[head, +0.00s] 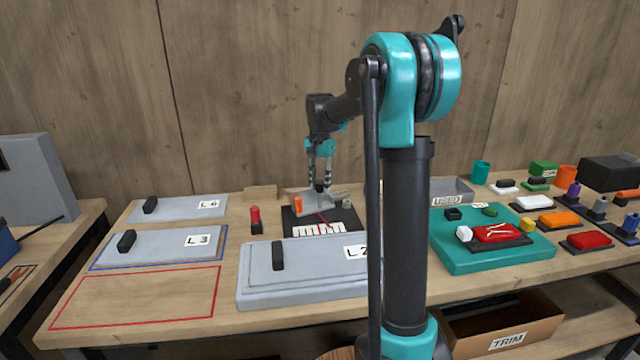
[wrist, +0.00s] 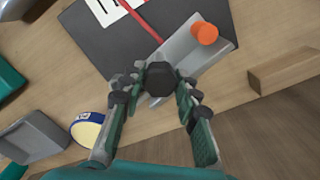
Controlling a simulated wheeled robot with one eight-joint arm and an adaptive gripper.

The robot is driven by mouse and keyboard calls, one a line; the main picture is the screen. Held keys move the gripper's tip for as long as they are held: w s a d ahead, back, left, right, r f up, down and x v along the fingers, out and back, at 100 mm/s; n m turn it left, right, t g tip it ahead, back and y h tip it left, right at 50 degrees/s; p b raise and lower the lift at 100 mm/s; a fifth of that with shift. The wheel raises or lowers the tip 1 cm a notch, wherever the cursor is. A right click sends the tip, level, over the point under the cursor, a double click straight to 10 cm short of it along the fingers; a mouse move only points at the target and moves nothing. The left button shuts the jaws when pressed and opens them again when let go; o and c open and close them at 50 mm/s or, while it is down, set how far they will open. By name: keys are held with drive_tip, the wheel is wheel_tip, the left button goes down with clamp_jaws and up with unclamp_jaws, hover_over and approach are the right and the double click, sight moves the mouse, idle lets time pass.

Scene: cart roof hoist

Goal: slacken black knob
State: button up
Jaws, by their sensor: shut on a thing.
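The black knob (wrist: 161,82) shows in the wrist view between my gripper's fingertips. It sits by a grey metal fixture (wrist: 190,62) on a dark base plate (wrist: 95,45). My gripper (wrist: 158,90) is shut on the knob, one green-padded finger on each side. In the head view my gripper (head: 320,186) reaches down onto the fixture from behind; the knob is mostly hidden there. An orange knob (wrist: 205,33) stands on the same fixture, and it shows in the head view (head: 298,203) left of my gripper. A red strip (wrist: 140,20) crosses the base plate.
A wooden block (wrist: 284,66) lies beside the base plate. A grey bin labelled USED (head: 452,191) and a roll (wrist: 88,130) are nearby. Grey panels L2 (head: 320,283), L3 (head: 165,248) and L4 (head: 185,208) lie at front and left. A red-topped post (head: 255,215) stands beside the plate.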

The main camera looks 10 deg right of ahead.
drive_tip(key=n, duration=0.8)
drive_tip(key=shift+n, duration=0.3)
drive_tip(key=n, duration=0.4)
drive_tip(key=shift+n, duration=0.3)
drive_tip(key=n, duration=1.3)
drive_tip(key=shift+n, duration=0.3)
drive_tip(key=n, duration=0.4)
drive_tip(key=shift+n, duration=2.1)
